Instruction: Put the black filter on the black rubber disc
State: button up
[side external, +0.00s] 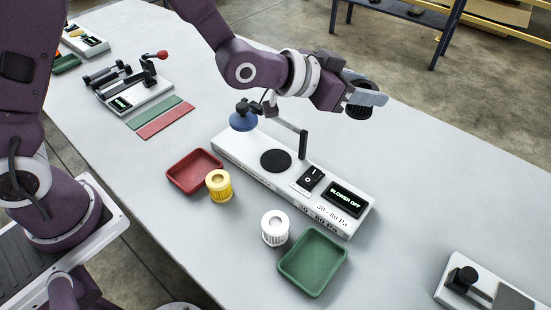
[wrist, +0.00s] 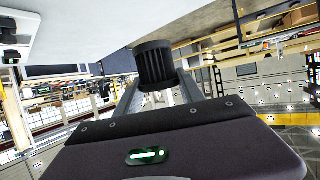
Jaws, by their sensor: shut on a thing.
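My gripper (side external: 364,98) is shut on the black filter (side external: 360,109) and holds it in the air above the far side of the table, beyond the blower unit. In the wrist view the black ribbed filter (wrist: 155,66) sits between the fingers, and the picture is strongly tilted. The black rubber disc (side external: 276,161) lies bare on top of the white blower unit (side external: 236,151), to the left of and below my gripper in the side view.
A yellow filter (side external: 219,186) stands by a red tray (side external: 186,172), a white filter (side external: 275,228) by a green tray (side external: 312,262). The display reads "BLOWER OFF".

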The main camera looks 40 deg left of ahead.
jog(key=w+a+n+t+y, duration=0.2)
jog(key=a+n+y, duration=0.3)
jog(key=n+y, duration=0.25)
jog(key=s+a+f+n+g+y, duration=0.45)
jog(key=s+a+n+y, duration=0.3)
jog(key=s, duration=0.35)
jog(key=shift+y, duration=0.4)
notch_tip(320, 180, down, 10)
jog(key=shift+s+f, duration=0.1)
jog(key=shift+f, duration=0.05)
jog(key=shift+f, duration=0.1)
jog(key=shift+f, duration=0.1)
jog(key=o, duration=1.4)
jog(key=shift+c, duration=0.2)
